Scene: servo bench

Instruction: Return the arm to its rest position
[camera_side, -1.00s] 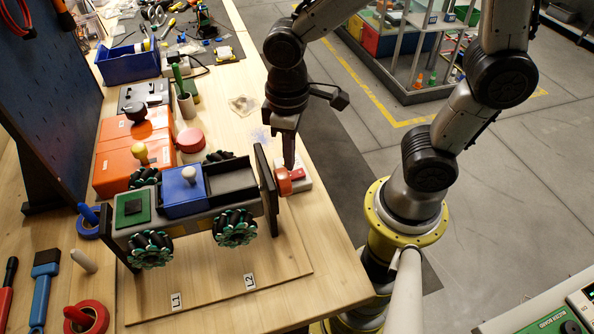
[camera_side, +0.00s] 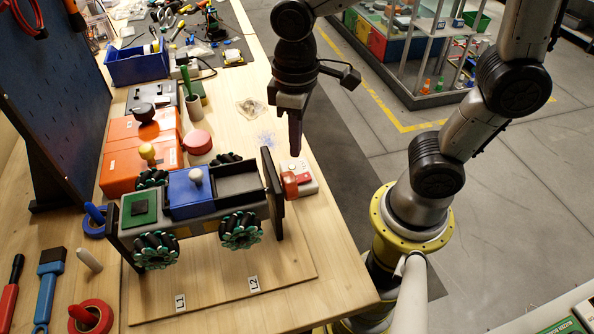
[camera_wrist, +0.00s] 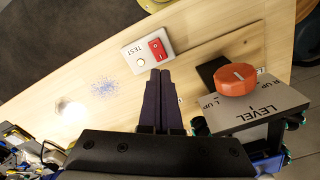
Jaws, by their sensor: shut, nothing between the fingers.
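My gripper (camera_side: 295,150) hangs point-down above the bench, near its right edge, shut and empty. In the wrist view its two dark fingers (camera_wrist: 161,80) lie together with nothing between them. Below the fingertips is a white switch box (camera_side: 304,181) with a red rocker switch, marked TEST in the wrist view (camera_wrist: 139,58). The fingertips appear apart from it. Beside it stands a wheeled cart (camera_side: 238,196) with an orange-red knob (camera_wrist: 235,79) on its end plate, which is labelled LEVEL.
The cart stands on a wooden board (camera_side: 215,282) marked L1 and L2. Orange boxes (camera_side: 136,155), a red round thing (camera_side: 197,142) and a blue bin (camera_side: 137,66) stand behind it. A dark pegboard (camera_side: 50,100) rises at the left.

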